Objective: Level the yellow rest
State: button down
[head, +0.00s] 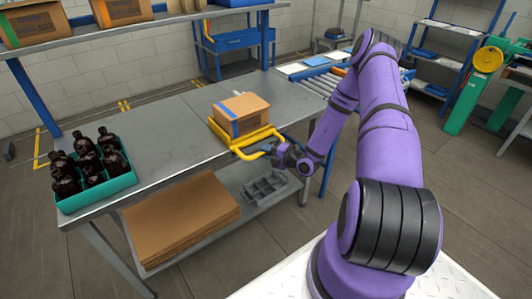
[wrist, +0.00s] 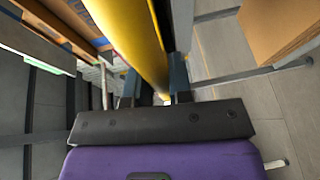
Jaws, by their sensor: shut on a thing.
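The yellow rest (head: 243,150) is a tubular frame at the front edge of the grey table. A cardboard box (head: 240,114) with a blue stripe sits on it in the head view. The rest looks tilted, though its exact angle is hard to judge. My gripper (head: 272,153) is at the rest's near end, over the table edge. In the wrist view a yellow bar (wrist: 140,40) runs between the two fingers of my gripper (wrist: 155,93), which are shut on it. The contact itself is partly hidden.
A teal crate (head: 98,194) of dark amber bottles (head: 86,156) stands at the table's left end. Flat cardboard (head: 180,220) and a grey divided tray (head: 264,188) lie on the lower shelf. The tabletop (head: 165,134) between crate and rest is clear.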

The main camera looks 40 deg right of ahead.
jog(key=c, duration=1)
grip_release()
jog(key=shift+r, duration=0.1)
jog(key=shift+c, duration=0.2)
jog(key=v, duration=1)
jog(key=shift+s+d, duration=0.15)
jog(key=shift+s, duration=0.25)
